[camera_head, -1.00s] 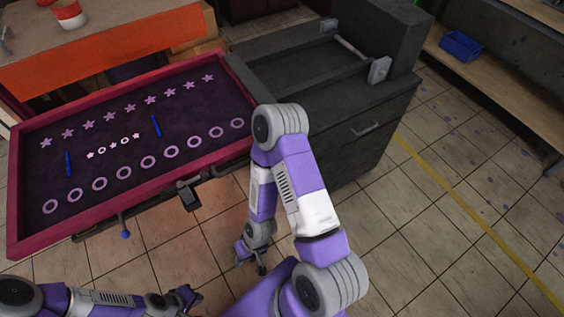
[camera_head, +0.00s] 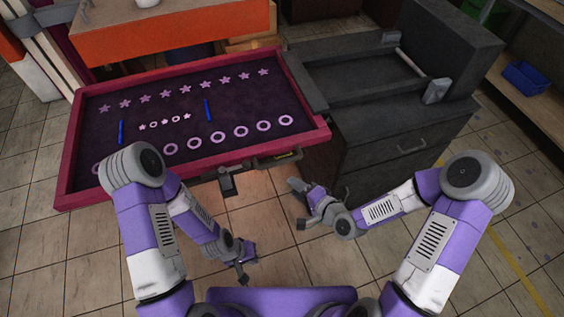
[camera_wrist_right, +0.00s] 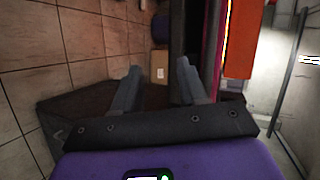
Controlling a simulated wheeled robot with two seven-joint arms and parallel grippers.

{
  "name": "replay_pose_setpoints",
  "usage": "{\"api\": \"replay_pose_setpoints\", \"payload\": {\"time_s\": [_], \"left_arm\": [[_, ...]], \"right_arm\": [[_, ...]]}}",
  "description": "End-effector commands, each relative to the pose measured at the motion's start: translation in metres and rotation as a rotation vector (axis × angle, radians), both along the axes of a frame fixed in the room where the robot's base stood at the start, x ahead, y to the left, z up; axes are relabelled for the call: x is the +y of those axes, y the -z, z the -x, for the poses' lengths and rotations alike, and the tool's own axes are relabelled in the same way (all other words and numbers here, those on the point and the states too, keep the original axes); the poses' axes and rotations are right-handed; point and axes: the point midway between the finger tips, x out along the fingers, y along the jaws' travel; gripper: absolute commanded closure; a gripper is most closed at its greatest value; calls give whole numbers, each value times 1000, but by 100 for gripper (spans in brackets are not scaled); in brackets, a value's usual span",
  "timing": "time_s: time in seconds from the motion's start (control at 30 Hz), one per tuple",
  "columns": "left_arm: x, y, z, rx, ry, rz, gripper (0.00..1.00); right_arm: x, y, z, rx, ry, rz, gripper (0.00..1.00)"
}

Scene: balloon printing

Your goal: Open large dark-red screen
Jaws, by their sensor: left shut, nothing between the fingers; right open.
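The large dark-red screen (camera_head: 192,173) lies flat on the left in the head view. Its dark mesh carries rows of pink stars and rings. My right gripper (camera_head: 299,205) is open and empty, below and in front of the screen's near right corner, apart from it. Its spread fingers show in the right wrist view (camera_wrist_right: 158,88), with a dark-red edge, probably the screen's, to their right. My left gripper (camera_head: 246,264) is shut and empty, low over the floor, nearer to me than the screen's front edge.
A dark bracket (camera_head: 227,183) hangs under the screen's front edge. A dark grey cabinet (camera_head: 385,150) stands to the right of the screen. An orange-fronted table (camera_head: 175,38) is behind it. Tiled floor (camera_head: 255,225) is free in front.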

Motion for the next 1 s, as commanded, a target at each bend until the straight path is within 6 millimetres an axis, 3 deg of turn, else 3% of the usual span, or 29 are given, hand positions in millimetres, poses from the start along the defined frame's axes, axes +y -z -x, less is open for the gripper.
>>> {"api": "replay_pose_setpoints", "payload": {"time_s": [0.03, 0.1, 0.2, 0.63, 1.0], "left_arm": [[0, 0, 0, 0, 0, 0, 100], [0, 1, 0, 0, 0, 0, 100], [0, 2, 0, 0, 0, 0, 100], [0, 14, 0, 0, 0, 0, 100], [0, 15, 0, 0, 1, 0, 100]], "right_arm": [[0, -19, -6, -35, 19, -69, 58], [2, -38, -11, -65, 31, -146, 58], [6, -51, -16, -85, 36, -203, 58], [45, -41, -61, -85, 34, -212, 58], [52, -39, -70, -84, 36, -211, 58]]}}
